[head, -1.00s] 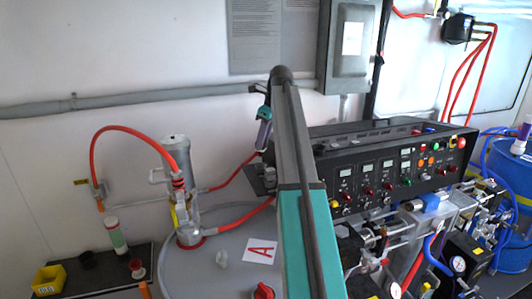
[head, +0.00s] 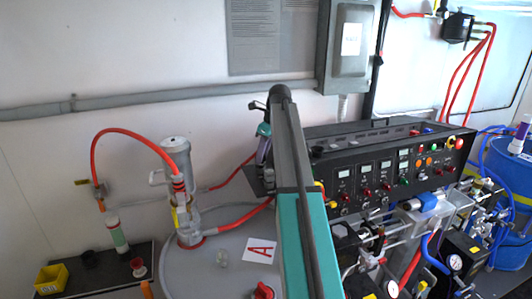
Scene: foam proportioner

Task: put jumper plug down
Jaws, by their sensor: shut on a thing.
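My arm reaches up through the middle of the view, and its wrist bends down behind it at the left end of the black control panel (head: 385,165). My gripper (head: 264,172) is small and partly hidden there, pointing down beside the panel's left edge. It is shut on the jumper plug, which is too small and too covered to make out. I cannot tell whether the plug touches a surface.
A yellow bin (head: 50,279) is at far left. Pipework and gauges crowd the right.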

